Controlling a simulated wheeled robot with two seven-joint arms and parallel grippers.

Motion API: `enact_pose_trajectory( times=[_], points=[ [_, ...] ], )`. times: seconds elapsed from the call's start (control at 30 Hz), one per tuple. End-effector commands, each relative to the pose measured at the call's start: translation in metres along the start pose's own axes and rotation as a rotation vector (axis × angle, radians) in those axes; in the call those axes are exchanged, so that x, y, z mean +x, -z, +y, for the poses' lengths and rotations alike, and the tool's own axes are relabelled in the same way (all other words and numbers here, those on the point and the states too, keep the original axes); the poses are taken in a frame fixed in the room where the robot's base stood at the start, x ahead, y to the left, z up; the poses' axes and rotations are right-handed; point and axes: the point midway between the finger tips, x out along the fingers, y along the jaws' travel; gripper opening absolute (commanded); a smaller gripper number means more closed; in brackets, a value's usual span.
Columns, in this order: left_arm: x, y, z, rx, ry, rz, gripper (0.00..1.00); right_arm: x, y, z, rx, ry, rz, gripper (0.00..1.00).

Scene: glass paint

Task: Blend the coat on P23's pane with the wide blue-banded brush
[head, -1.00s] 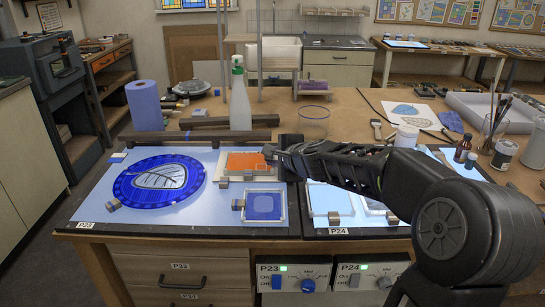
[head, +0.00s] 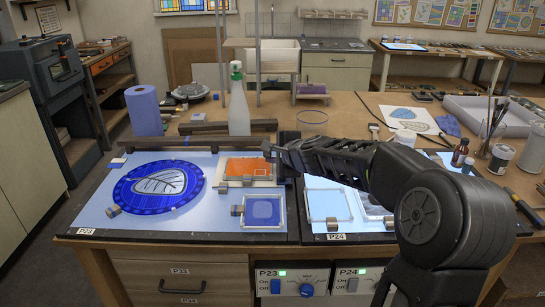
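The light table labelled P23 (head: 85,215) holds a round dark-blue pane (head: 128,190) with a pale leaf in its middle. A small framed blue square pane (head: 263,211) lies at its front right, and an orange panel (head: 240,168) lies behind that. My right gripper (head: 273,153) reaches in from the right, just above and right of the orange panel's far edge. Its fingers are small and dark, and I cannot tell whether they are open or hold anything. I cannot make out a blue band on any brush. My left gripper is not in view.
Dark bars (head: 225,125) lie behind the light table, with a spray bottle (head: 238,105) and a blue roll (head: 144,110) beyond. A clear bowl (head: 312,120) stands behind my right arm. The P24 light table (head: 385,226) is partly covered by the arm. Jars and brushes (head: 495,120) stand at the right.

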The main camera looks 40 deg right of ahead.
Motion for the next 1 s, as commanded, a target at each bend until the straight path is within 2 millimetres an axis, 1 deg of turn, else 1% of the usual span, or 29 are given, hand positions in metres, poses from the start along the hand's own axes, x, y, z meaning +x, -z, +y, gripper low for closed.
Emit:
enact_pose_trajectory(
  times=[0.1, 0.23, 0.77, 1.0],
  points=[
    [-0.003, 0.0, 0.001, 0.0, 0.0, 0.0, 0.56, 0.011, 0.005, -0.008, 0.001, -0.001, 0.0, 0.0],
    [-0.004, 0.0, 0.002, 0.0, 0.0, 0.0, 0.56, 0.017, 0.007, -0.011, 0.001, 0.0, 0.0, 0.0],
    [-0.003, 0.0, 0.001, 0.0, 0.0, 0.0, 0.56, 0.017, 0.007, -0.011, 0.001, 0.001, 0.0, 0.0],
    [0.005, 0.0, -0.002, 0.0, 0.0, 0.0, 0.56, 0.021, 0.009, -0.005, 0.0, 0.001, 0.0, 0.0]
  ],
)
